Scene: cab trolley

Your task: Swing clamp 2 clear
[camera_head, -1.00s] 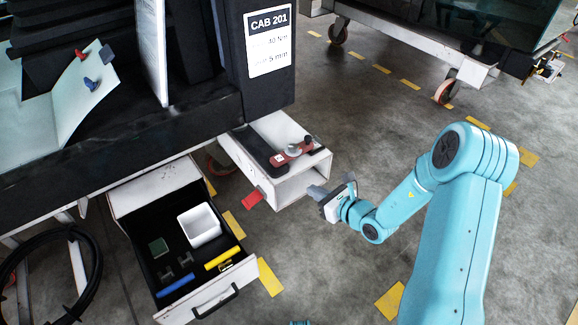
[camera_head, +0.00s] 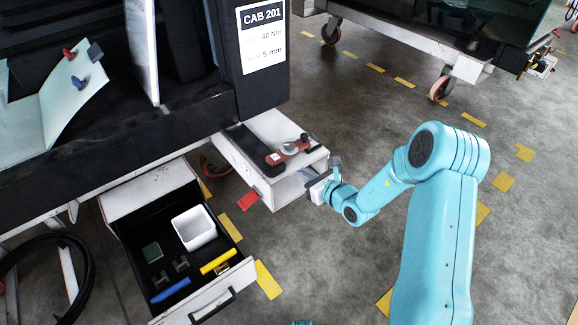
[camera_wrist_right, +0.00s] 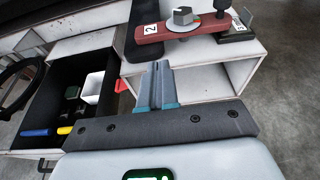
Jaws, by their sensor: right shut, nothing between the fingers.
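Clamp 2 is a red bar (camera_head: 288,153) with a white "2" label and a grey knob, lying on top of the white box-shaped bracket (camera_head: 290,188). In the right wrist view the red bar (camera_wrist_right: 166,31) lies across the upper part, with the knob near its middle and a black handle at its right end. My right gripper (camera_head: 312,182) is at the bracket's right open end, below the clamp's level. In the wrist view its fingers (camera_wrist_right: 160,72) are together and empty, pointing towards the bracket, apart from the clamp. My left gripper is not in view.
An open drawer (camera_head: 226,292) at lower left holds a white bin (camera_head: 195,227), blue and yellow tools and small parts. A red tab (camera_head: 248,200) sticks out beside the bracket. The dark cab (camera_head: 120,125) rises behind at left.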

